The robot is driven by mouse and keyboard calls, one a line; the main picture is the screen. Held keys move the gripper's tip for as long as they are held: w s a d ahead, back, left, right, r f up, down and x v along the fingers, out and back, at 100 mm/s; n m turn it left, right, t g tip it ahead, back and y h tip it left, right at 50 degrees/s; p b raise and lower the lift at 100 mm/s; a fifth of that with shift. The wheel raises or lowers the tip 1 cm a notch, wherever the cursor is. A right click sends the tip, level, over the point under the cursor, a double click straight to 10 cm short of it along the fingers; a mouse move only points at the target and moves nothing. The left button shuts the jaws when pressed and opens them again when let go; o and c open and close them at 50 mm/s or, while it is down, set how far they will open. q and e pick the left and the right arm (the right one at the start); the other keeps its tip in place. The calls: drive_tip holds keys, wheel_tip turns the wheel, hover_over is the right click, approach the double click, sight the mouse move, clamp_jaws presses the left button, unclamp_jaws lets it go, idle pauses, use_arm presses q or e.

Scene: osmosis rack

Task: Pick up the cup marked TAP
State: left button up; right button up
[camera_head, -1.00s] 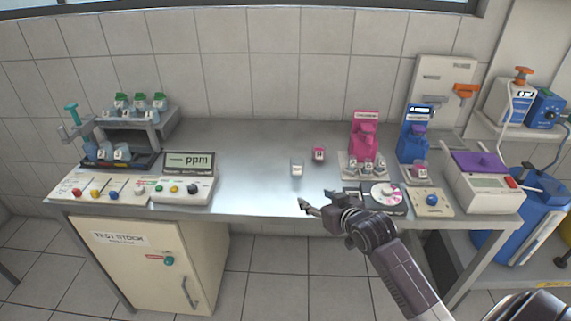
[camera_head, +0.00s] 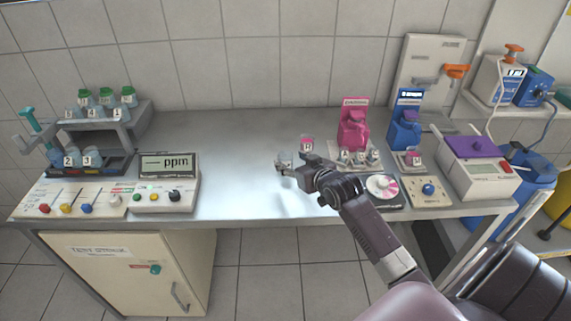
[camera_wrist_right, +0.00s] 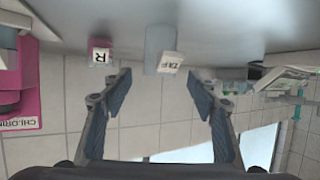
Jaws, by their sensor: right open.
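The cup marked TAP (camera_wrist_right: 158,42) is a pale, clear cup with a white label. In the right wrist view it appears upside down, ahead of the gap between my fingers. My right gripper (camera_wrist_right: 160,92) is open and empty, its two fingers spread, with the cup beyond the fingertips. In the head view my right gripper (camera_head: 282,168) is low over the middle of the bench and largely hides the cup. Whether a finger touches the cup cannot be told there. My left gripper is not in view.
A pink-topped cup marked R (camera_head: 307,145) stands close behind the gripper; it also shows in the wrist view (camera_wrist_right: 99,52). The pink dispenser (camera_head: 354,124) and blue dispenser (camera_head: 405,128) stand to the right. The ppm meter (camera_head: 167,182) is left. The bench (camera_head: 230,150) between is clear.

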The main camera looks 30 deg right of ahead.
sight(283, 155)
drive_tip(key=x, duration=0.3)
drive_tip(key=shift+w+d, duration=0.1)
drive_tip(key=shift+w, duration=0.05)
drive_tip(key=shift+w+f+p, duration=0.2)
drive_tip(key=shift+w+p, duration=0.1)
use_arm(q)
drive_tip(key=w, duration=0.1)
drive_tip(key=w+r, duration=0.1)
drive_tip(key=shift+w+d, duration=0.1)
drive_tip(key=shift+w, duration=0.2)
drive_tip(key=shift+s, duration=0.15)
use_arm(e)
drive_tip(key=shift+c, duration=0.2)
drive_tip(key=shift+c, duration=1.4)
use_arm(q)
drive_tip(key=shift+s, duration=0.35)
use_arm(e)
drive_tip(key=c, duration=0.8)
